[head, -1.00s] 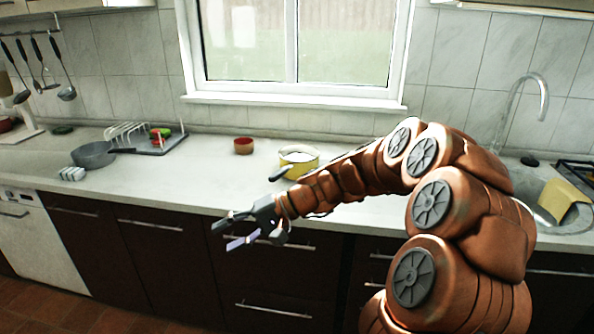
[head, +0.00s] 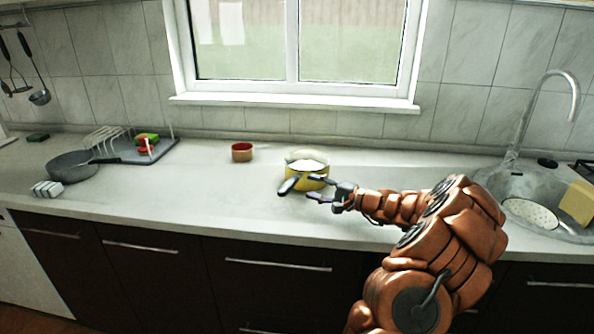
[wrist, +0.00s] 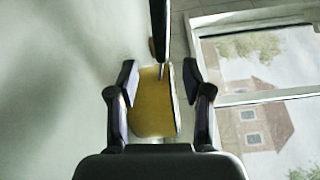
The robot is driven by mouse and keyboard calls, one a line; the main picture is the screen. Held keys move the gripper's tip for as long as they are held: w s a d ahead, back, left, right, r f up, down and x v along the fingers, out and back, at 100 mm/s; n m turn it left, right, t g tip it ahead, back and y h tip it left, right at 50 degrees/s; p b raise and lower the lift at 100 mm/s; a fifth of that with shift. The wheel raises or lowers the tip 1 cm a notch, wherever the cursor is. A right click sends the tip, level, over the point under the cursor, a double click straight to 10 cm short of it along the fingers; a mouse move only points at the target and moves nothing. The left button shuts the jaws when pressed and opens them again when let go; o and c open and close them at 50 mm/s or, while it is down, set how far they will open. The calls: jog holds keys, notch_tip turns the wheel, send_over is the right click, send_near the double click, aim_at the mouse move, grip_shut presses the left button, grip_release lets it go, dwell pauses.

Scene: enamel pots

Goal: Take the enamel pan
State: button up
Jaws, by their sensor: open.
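The yellow enamel pan (head: 318,180) stands on the pale counter below the window, with a white inside and a dark handle (head: 288,186) pointing to the front left. My gripper (head: 315,190) is open in front of the pan, its fingers pointing left toward the handle. In the wrist view the pan's yellow wall (wrist: 152,105) shows between the open fingers (wrist: 160,95), with the dark handle (wrist: 160,30) reaching up the picture. Nothing is held. I cannot tell whether a finger touches the pan.
A small red pot (head: 242,152) stands to the left of the pan. A grey frying pan (head: 72,165) and a dish rack (head: 150,150) are farther left. The sink (head: 530,215) with a tall tap (head: 545,100) is at the right.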

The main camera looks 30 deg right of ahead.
aim_at(297, 181)
jog(key=shift+p+x, duration=0.35)
jog(key=shift+x, duration=1.15)
jog(key=shift+p+x, duration=0.7)
jog(key=shift+x, duration=1.7)
grip_shut()
jog(key=shift+r, duration=0.15)
